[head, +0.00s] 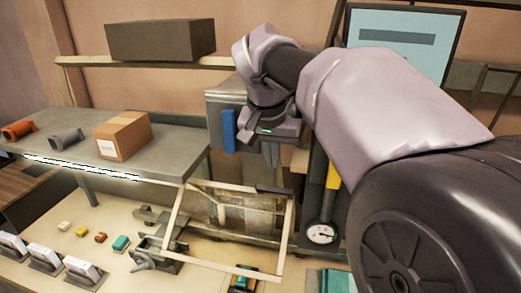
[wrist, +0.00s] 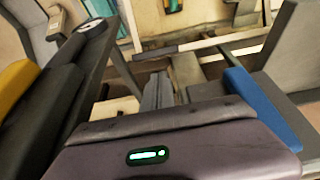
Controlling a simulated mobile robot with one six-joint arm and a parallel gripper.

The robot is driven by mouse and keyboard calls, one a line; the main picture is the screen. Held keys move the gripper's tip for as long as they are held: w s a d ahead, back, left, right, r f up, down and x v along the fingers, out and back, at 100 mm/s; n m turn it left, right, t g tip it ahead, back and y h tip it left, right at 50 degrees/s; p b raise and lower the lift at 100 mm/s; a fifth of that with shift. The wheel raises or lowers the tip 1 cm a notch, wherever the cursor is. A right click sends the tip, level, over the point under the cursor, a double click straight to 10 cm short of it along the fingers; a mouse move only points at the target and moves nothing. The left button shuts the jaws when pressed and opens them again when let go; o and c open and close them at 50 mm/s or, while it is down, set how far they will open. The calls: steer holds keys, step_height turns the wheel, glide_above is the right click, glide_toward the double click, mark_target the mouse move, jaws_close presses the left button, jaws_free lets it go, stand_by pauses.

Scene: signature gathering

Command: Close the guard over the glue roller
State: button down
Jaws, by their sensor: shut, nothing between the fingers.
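The guard (head: 285,240) looks like a pale open frame with a dark grip (head: 274,189) on its upper bar, and it stands tilted up above the bench in the head view. In the wrist view the dark grip (wrist: 155,50) and a pale bar lie beyond my fingers. My gripper (head: 271,160) points down, shut and empty, above the grip and apart from it. Its closed fingers also show in the wrist view (wrist: 158,92). I cannot clearly make out the glue roller; the frame and grey metal parts (head: 155,240) crowd that area.
A round gauge (head: 321,233) and a yellow-handled post (head: 333,175) stand to the right. Small blocks lie on the bench.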

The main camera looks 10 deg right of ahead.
mark_target(274, 187)
steer(key=x, duration=0.7)
steer(key=shift+w+f, duration=0.1)
steer(key=shift+f, duration=0.3)
